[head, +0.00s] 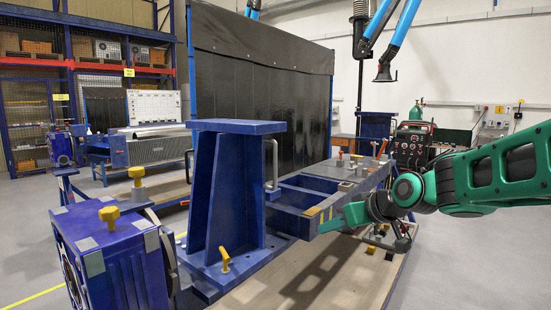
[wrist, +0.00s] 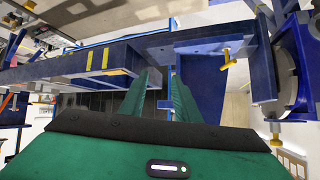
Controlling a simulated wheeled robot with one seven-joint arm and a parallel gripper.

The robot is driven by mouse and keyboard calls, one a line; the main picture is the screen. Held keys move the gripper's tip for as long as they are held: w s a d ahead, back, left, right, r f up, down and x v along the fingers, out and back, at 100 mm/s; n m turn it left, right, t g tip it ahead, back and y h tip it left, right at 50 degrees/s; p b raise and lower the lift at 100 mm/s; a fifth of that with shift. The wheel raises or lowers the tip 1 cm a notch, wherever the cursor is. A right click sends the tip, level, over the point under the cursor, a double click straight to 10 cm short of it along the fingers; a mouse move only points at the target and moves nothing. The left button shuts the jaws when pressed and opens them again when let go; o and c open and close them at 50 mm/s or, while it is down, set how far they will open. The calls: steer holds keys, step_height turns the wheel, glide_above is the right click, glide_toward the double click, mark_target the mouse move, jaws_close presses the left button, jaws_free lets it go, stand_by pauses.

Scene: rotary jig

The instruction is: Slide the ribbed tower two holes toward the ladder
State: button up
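The ribbed tower (head: 205,200) is a tall blue upright with a flat top plate, standing left of centre in the head view. A yellow-headed pin (head: 225,262) sits at its base, and part of the tower (wrist: 200,90) shows in the wrist view. The ladder (head: 318,186), a blue frame with crossbars, lies to its right; its beam with yellow strips (wrist: 88,62) is at left in the wrist view. My gripper (wrist: 158,88) has its green fingers apart with nothing seen held between them. In the head view my gripper (head: 332,222) is beside the ladder's near end.
A blue rotary head (head: 115,255) with yellow knobs stands at the front left. The pale wooden platform (head: 300,285) lies below. A dark curtain screen (head: 262,95) stands behind. Open floor (head: 460,270) is at right.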

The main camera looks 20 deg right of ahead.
steer(key=w+a+r+n+t+y, duration=0.25)
steer(key=w+r, duration=0.25)
steer(key=r, duration=0.3)
steer(key=w+a+r+n+t+y, duration=0.1)
steer(key=w+a+r+t+y, duration=0.1)
steer(key=w+a+r+t, duration=0.45)
steer(key=w+g, duration=0.1)
steer(key=w, duration=0.1)
steer(key=w+a+g, duration=0.1)
steer(key=w, duration=0.2)
steer(key=w+r, duration=0.1)
steer(key=w, duration=0.2)
steer(key=shift+a+r+g, duration=0.1)
steer(key=shift+a+g, duration=0.25)
steer(key=shift+g, duration=0.05)
jaws_close()
